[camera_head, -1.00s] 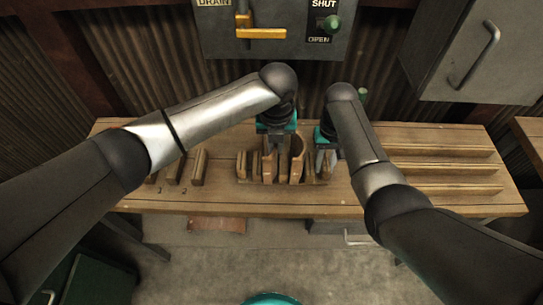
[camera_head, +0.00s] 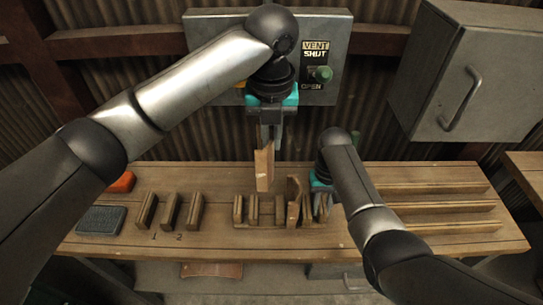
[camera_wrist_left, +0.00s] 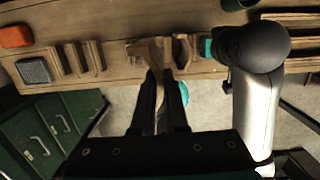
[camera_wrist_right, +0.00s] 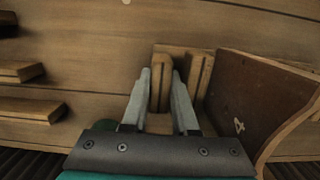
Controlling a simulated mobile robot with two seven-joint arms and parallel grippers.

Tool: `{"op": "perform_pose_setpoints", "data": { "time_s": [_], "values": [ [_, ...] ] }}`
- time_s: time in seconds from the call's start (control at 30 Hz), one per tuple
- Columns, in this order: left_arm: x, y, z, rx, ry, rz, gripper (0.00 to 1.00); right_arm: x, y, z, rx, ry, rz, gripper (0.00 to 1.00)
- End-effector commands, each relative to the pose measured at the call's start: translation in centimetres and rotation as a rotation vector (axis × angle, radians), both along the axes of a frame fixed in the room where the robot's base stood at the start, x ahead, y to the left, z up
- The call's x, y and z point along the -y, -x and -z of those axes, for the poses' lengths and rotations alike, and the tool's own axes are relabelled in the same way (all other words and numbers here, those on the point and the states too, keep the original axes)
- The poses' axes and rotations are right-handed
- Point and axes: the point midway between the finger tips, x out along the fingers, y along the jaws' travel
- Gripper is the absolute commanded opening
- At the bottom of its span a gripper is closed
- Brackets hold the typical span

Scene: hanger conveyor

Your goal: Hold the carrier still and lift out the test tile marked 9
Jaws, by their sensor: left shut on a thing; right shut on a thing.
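My left gripper (camera_head: 269,142) is shut on a wooden tile (camera_head: 264,170) and holds it upright above the carrier. The held tile's mark is not readable. The carrier (camera_head: 240,211), a wooden rack with several upright posts, stands on the bench. Another tile (camera_head: 294,200) with a curved edge still sits in it. The right wrist view shows that tile's brown face (camera_wrist_right: 255,95) with a pale mark, perhaps a 4. My right gripper (camera_wrist_right: 160,90) is shut on a wooden post of the carrier (camera_wrist_right: 160,78) at its right end.
Slotted wooden blocks (camera_head: 170,210) stand left of the carrier by numbers 1 and 2. An orange block (camera_head: 122,182) and a grey pad (camera_head: 101,220) lie further left. Long wooden rails (camera_head: 440,207) lie right. A grey valve panel (camera_head: 335,40) is behind my left gripper.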

Motion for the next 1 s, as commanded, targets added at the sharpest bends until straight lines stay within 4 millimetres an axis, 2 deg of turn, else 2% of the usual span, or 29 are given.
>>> {"op": "perform_pose_setpoints", "data": {
  "time_s": [0.13, 0.4, 0.43, 0.7, 0.73, 1.0],
  "values": [
    [0.02, -0.02, -1.16, 0.002, 0.001, -0.001, 0.0, -0.02, -0.06, -0.06, 0.001, -0.001, 0.0, 0.0],
    [0.04, 0.0, -1.32, 0.001, 0.001, 0.0, 0.0, -0.02, -0.05, -0.05, 0.001, -0.001, 0.0, 0.0],
    [0.04, 0.0, -1.31, 0.001, 0.001, 0.0, 0.0, -0.02, -0.05, -0.05, 0.001, -0.001, 0.0, 0.28],
    [0.04, -0.01, -1.27, 0.001, 0.001, 0.0, 0.0, -0.02, -0.02, -0.04, 0.001, -0.001, 0.0, 0.59],
    [0.04, -0.01, -1.27, 0.001, 0.001, 0.0, 0.0, -0.03, -0.02, -0.03, 0.001, -0.001, 0.0, 0.62],
    [0.04, -0.01, -1.26, 0.001, 0.001, 0.0, 0.0, -0.05, -0.02, -0.1, 0.0, -0.001, -0.001, 0.62]
  ]
}}
